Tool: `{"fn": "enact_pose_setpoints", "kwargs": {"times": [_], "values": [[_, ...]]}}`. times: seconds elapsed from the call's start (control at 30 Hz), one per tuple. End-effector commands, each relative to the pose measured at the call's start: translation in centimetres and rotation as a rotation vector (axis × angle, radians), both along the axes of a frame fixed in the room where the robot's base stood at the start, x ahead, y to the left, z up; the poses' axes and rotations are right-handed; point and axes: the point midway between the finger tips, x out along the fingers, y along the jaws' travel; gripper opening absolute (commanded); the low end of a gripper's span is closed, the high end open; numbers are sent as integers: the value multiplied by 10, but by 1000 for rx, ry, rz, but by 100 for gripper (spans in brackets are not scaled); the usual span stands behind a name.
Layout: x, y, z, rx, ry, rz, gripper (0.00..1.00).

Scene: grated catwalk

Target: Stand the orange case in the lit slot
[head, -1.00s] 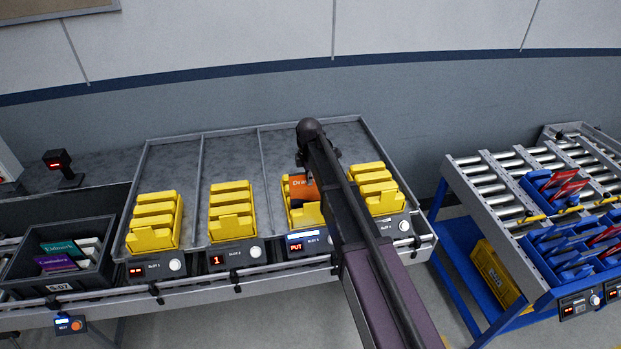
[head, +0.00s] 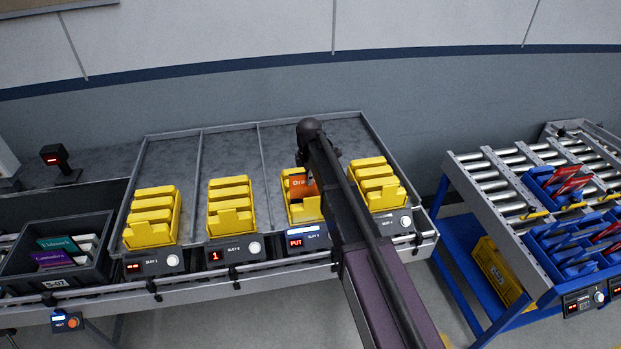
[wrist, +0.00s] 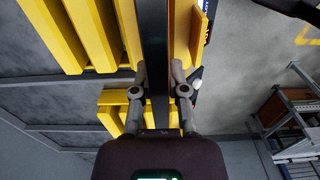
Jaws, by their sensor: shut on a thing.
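The orange case (head: 300,187) stands in the yellow slot rack third from the left, partly hidden by my arm in the head view. That yellow rack (head: 305,211) has the lit display (head: 296,242) reading PUT below it. My gripper (wrist: 160,92) shows in the wrist view with its fingers closed on the dark edge of the case. An orange sliver of the case shows at the top, between yellow rack walls. In the head view my gripper's fingers are hidden behind my arm.
Other yellow racks stand at left (head: 152,218), beside it (head: 231,207) and right (head: 378,185). A grey bin (head: 57,262) with several cases is at far left. A roller cart (head: 520,200) with blue racks is at right.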

Motion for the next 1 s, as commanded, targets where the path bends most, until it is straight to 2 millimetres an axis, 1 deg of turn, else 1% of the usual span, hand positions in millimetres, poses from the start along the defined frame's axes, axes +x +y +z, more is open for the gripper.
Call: {"fn": "enact_pose_setpoints", "kwargs": {"times": [0.37, 0.4, 0.47, 0.5, 0.53, 0.8, 0.83, 0.87, 0.9, 0.93, 1.0], "values": [[0, 0, 0, 0, 0, 0, 0], [0, 0, 0, 0, 0, 0, 22], [0, 0, 0, 0, 0, 0, 40], [0, 0, 0, 0, 0, 0, 52], [0, 0, 0, 0, 0, 0, 59], [0, -1, 0, 0, 0, -1, 59], [0, -1, 0, 0, 0, -1, 65], [0, -1, 0, 0, 0, -1, 74], [0, -1, 0, 0, 0, -1, 86], [0, -1, 0, 0, 0, -1, 88], [0, 0, 0, 0, 0, -1, 88]]}}
